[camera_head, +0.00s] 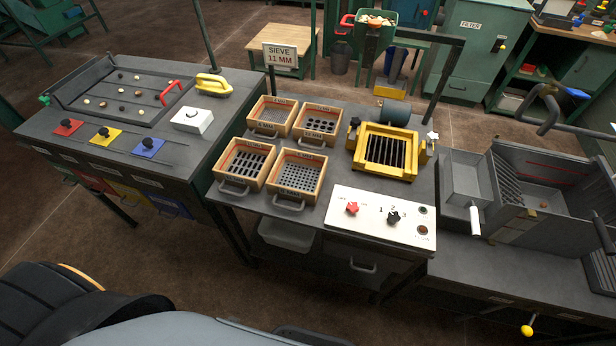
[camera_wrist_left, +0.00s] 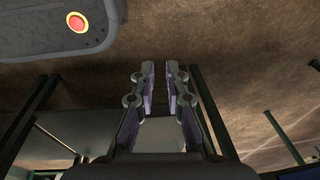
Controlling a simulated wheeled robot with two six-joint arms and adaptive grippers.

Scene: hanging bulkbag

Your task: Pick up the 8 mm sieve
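Four wooden-framed sieves stand in a two-by-two group on the middle bench. The back left sieve (camera_head: 271,116) has fine slots, and the back right sieve (camera_head: 317,124) has a few large round holes. The front left sieve (camera_head: 245,165) has long slots, and the front right sieve (camera_head: 297,176) has many small round holes. Their labels are too small to read surely, so I cannot tell which is 8 mm. My left gripper (camera_wrist_left: 161,76) is open and empty, away from the sieves, with floor behind its fingers. My right gripper is not in view.
A sign (camera_head: 280,55) behind the sieves reads SIEVE 11 MM. A yellow sieve holder (camera_head: 419,160) and a white control panel (camera_head: 381,216) stand right of the sieves. A white box (camera_head: 192,120) and yellow handle (camera_head: 213,84) lie on the left bench.

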